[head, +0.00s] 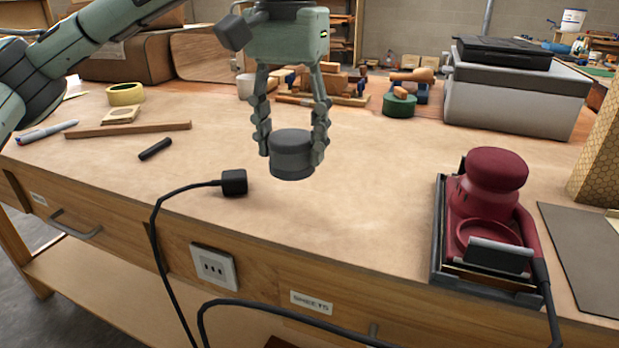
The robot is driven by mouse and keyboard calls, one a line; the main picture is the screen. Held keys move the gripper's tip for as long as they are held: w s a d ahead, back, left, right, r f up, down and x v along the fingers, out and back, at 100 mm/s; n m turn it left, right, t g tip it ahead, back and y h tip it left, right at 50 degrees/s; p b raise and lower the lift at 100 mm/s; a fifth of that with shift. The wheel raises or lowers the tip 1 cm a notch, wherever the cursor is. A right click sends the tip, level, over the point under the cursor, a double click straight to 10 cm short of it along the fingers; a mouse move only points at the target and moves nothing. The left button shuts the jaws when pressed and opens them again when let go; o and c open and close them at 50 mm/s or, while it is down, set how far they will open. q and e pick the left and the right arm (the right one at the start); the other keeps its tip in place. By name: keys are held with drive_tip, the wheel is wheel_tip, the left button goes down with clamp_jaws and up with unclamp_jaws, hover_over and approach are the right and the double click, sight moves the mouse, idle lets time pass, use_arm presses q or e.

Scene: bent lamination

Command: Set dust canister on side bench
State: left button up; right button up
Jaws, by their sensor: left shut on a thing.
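My left gripper (292,147) comes down over the middle of the workbench (370,190). It is shut on a dark grey, round canister (291,163), with one finger on each side. The canister is upright and seems to hang a little above the bench top; the exact gap is hard to tell. A red sander (492,190) sits in a dark tray (438,235) at the right. My right gripper is not in view. Which surface is the side bench cannot be told for sure; a cluttered surface (600,72) shows at the far right back.
A black plug (234,182) with a cable lies on the bench near the front edge. A grey case (515,98) stands at the back right. Yellow tape (125,94) and a wooden strip (128,129) lie at the left. The bench between canister and sander is clear.

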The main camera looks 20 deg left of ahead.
use_arm(q)
drive_tip(key=w+d+f, duration=0.1)
drive_tip(key=w+d, duration=0.1)
drive_tip(key=shift+d+f, duration=0.35)
wheel_tip(320, 180, down, 4)
drive_tip(key=shift+w+r+p, duration=0.1)
drive_tip(key=shift+r+p, duration=0.05)
drive_tip(key=shift+p, duration=0.2)
drive_tip(key=shift+f, duration=0.25)
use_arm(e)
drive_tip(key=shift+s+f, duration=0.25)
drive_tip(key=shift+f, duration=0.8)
use_arm(q)
drive_tip(key=shift+f, duration=0.15)
drive_tip(key=o, duration=1.1)
drive_tip(key=shift+o, duration=1.3)
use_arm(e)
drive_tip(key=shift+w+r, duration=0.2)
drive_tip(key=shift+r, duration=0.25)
